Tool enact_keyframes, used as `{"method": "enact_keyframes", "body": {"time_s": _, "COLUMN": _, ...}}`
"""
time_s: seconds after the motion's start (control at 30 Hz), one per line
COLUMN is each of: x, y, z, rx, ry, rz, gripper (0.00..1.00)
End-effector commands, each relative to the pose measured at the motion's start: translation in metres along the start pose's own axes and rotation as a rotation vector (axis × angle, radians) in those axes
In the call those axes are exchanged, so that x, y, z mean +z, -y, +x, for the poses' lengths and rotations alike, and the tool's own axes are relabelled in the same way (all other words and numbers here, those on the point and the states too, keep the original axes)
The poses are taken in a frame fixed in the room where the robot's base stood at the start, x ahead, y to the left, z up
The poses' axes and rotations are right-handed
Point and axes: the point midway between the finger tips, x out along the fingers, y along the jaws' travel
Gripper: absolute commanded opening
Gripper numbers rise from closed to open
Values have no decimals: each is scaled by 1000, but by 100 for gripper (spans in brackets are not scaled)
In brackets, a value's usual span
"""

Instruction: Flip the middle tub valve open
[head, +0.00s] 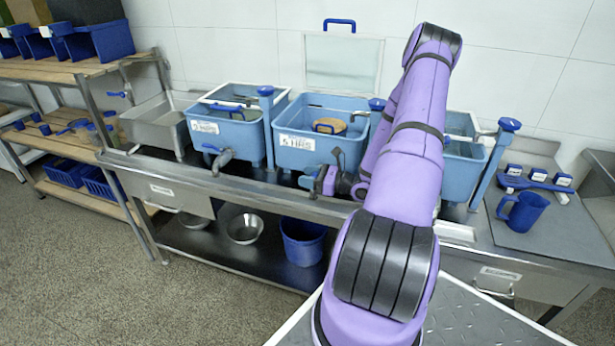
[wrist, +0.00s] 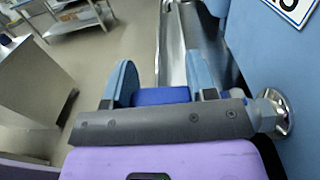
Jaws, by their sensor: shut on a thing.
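The middle tub (head: 298,150) is light blue with a white label on its front and stands on the steel bench. In the wrist view its blue wall (wrist: 300,75) fills the right side, with a silver valve fitting (wrist: 279,113) against it. My gripper (head: 322,178) is low at the front of this tub. In the wrist view the fingers of my gripper (wrist: 163,88) are shut on a blue valve handle (wrist: 162,97), which lies between them. Much of the valve is hidden behind my gripper.
A left tub (head: 225,138) with its own front valve (head: 220,158) and a right tub (head: 460,165) flank the middle one. A blue mug (head: 522,212) stands at the right. A blue bucket (head: 302,243) and steel bowl (head: 244,228) sit on the lower shelf.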

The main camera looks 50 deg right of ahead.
Motion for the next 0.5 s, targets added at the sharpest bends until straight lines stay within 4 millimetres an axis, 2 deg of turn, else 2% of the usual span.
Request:
{"method": "enact_keyframes", "body": {"time_s": 0.13, "x": 0, "y": 0, "z": 0, "rx": 0, "ry": -1, "rz": -1, "gripper": 9}}
{"method": "enact_keyframes", "body": {"time_s": 0.17, "x": 0, "y": 0, "z": 0, "rx": 0, "ry": -1, "rz": -1, "gripper": 54}}
{"method": "enact_keyframes", "body": {"time_s": 0.27, "x": 0, "y": 0, "z": 0, "rx": -1, "ry": -1, "rz": -1, "gripper": 77}}
{"method": "enact_keyframes", "body": {"time_s": 0.5, "x": 0, "y": 0, "z": 0, "rx": -1, "ry": -1, "rz": 0, "gripper": 78}}
